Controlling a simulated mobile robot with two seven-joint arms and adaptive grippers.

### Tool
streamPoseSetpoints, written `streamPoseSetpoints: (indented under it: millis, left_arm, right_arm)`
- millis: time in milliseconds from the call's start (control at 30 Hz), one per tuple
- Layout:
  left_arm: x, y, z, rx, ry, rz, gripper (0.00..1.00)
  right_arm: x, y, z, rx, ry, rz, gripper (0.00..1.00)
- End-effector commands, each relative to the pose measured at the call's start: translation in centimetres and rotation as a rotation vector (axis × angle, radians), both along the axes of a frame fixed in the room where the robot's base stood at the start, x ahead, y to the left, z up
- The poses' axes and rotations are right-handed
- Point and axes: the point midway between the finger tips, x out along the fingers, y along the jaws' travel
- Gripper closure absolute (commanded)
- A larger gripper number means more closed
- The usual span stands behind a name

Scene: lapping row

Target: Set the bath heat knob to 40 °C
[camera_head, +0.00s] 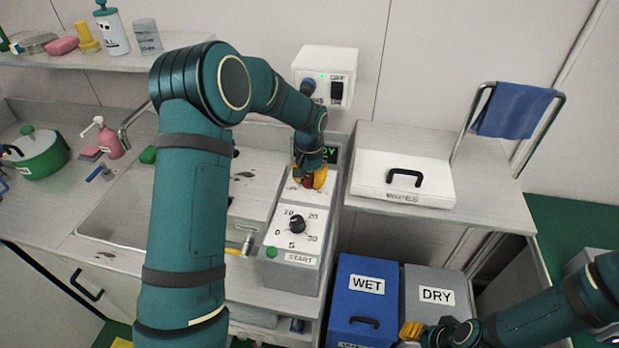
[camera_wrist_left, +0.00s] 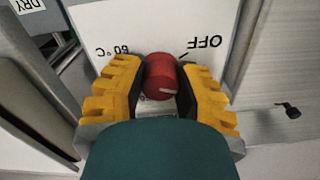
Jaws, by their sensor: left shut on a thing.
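The red bath heat knob (camera_wrist_left: 161,76) sits on a white panel (camera_wrist_left: 100,22) and shows between the yellow fingers of my left gripper (camera_wrist_left: 160,92). A short white mark shows on the knob's face, on its lower side in the wrist view. The upside-down labels "60 °C" and "OFF" stand on either side of the knob; other scale marks are hidden. In the head view my left gripper (camera_head: 310,181) reaches down onto the knob (camera_head: 308,182), which is mostly covered. My right gripper (camera_head: 412,331) is low at the right, its jaw opening unclear.
A black timer dial (camera_head: 297,224) and a green START button (camera_head: 271,253) sit in front of the knob. A wall switch box (camera_head: 325,76) is behind it. The white lidded WIPES box (camera_head: 404,178) is to the right, with WET (camera_head: 364,300) and DRY (camera_head: 432,310) bins below.

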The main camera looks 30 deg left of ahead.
Motion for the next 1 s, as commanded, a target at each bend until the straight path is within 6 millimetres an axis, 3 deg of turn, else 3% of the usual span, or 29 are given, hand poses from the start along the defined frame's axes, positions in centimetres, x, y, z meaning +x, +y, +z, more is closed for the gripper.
streamPoseSetpoints:
  millis: [500,1000]
  left_arm:
    - [-0.17,0.04,-0.15,-0.002,0.007,-0.415,1.0]
    - [-0.19,0.12,-0.21,-0.001,0.008,-0.55,1.0]
  right_arm:
    - [0.23,-0.04,0.68,-0.001,-0.005,-0.004,0.53]
    - [0.3,-0.06,0.88,-0.002,-0.007,-0.005,0.53]
